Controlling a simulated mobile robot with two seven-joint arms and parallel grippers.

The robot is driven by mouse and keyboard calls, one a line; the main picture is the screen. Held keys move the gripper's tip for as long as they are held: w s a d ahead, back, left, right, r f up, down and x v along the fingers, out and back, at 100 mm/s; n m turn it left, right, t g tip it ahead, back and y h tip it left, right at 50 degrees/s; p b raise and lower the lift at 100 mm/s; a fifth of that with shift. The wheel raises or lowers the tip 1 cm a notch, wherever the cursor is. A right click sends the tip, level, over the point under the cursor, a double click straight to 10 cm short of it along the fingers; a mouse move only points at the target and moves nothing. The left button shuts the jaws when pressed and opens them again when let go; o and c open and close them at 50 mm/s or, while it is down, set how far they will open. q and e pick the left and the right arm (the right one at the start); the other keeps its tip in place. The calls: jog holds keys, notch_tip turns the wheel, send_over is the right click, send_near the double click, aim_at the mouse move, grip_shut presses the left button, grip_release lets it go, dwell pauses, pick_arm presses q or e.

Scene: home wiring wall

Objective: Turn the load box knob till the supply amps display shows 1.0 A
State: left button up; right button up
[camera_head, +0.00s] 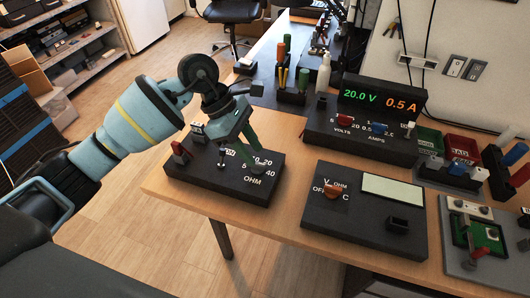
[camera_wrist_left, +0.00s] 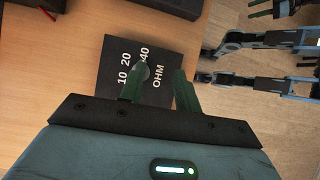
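The load box (camera_head: 210,186) is a black box marked OHM at the left end of the table; it also shows in the left wrist view (camera_wrist_left: 112,88). Its scale shows 10, 20 and 40. A grey knob (camera_wrist_left: 142,70) shows partly by one fingertip in the left wrist view; in the head view my gripper hides it. My left gripper (camera_head: 240,164) is over the box, fingers pointing down and spread apart in the left wrist view (camera_wrist_left: 158,76). I cannot tell whether a finger touches the knob. The supply (camera_head: 350,150) shows 20.0 V in green, and its amps display (camera_head: 401,105) reads 0.5 A in orange.
A black meter (camera_head: 364,240) with an orange dial and a blank screen lies right of the load box. Red (camera_head: 181,149) and black plugs stand at the load box's back left. Screwdrivers, bottles and small bins stand behind. Bare wood lies in front of the boxes.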

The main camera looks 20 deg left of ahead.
aim_at(257, 166)
pick_arm(q)
jog(key=w+a+r+y, duration=0.1)
jog(key=w+a+y, duration=0.1)
jog(key=w+a, duration=0.1)
jog(key=shift+s+d+x, duration=0.1)
jog(key=shift+x, duration=1.85)
jog(key=shift+s+d+x, duration=0.1)
jog(key=shift+x, duration=1.8)
jog(key=shift+r, duration=0.1)
jog(key=shift+c, duration=0.4)
grip_shut()
